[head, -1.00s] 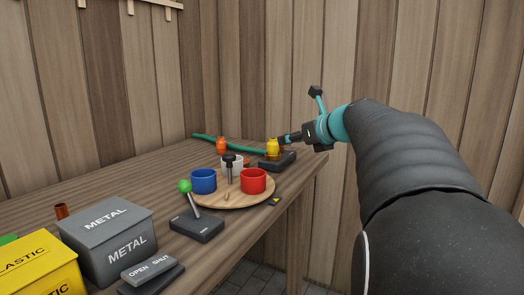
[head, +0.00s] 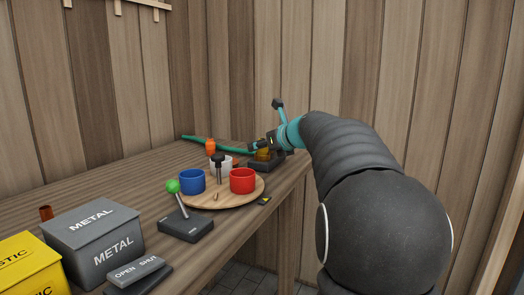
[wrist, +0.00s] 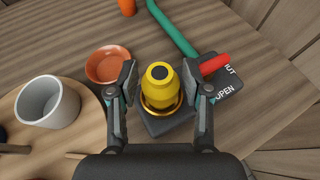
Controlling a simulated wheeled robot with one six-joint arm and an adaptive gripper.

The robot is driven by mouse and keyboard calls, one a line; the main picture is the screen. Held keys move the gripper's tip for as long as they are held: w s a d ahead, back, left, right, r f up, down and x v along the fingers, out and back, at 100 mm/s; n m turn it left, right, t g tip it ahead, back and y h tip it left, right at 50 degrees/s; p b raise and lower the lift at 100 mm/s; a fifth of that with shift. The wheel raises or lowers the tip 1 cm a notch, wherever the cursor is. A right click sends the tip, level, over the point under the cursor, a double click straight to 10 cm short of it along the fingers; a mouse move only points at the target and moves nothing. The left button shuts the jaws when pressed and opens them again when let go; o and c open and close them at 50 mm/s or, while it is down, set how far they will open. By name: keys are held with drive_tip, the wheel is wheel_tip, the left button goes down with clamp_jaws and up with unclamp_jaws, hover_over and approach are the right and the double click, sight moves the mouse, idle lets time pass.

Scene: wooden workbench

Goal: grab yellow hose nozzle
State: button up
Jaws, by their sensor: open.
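The yellow hose nozzle (wrist: 158,88) stands upright in a brass-coloured ring on a dark box in the wrist view. My gripper (wrist: 165,82) is open, with one finger on each side of the nozzle and a visible gap to each. In the head view the nozzle (head: 263,154) is partly hidden behind my gripper (head: 262,147) at the far right of the bench. The dark box (wrist: 162,124) has a red lever (wrist: 214,64) and the words SHUT and OPEN.
A green hose (wrist: 175,30) runs behind the box. An orange-red bowl (wrist: 107,66) sits left of my gripper. A round wooden board (head: 253,190) carries a white cup (wrist: 48,102), a blue cup (head: 192,181) and a red cup (head: 242,181). A grey METAL bin (head: 93,228) stands at front left.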

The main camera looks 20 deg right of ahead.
drive_tip(key=c, duration=0.8)
drive_tip(key=shift+r, duration=0.1)
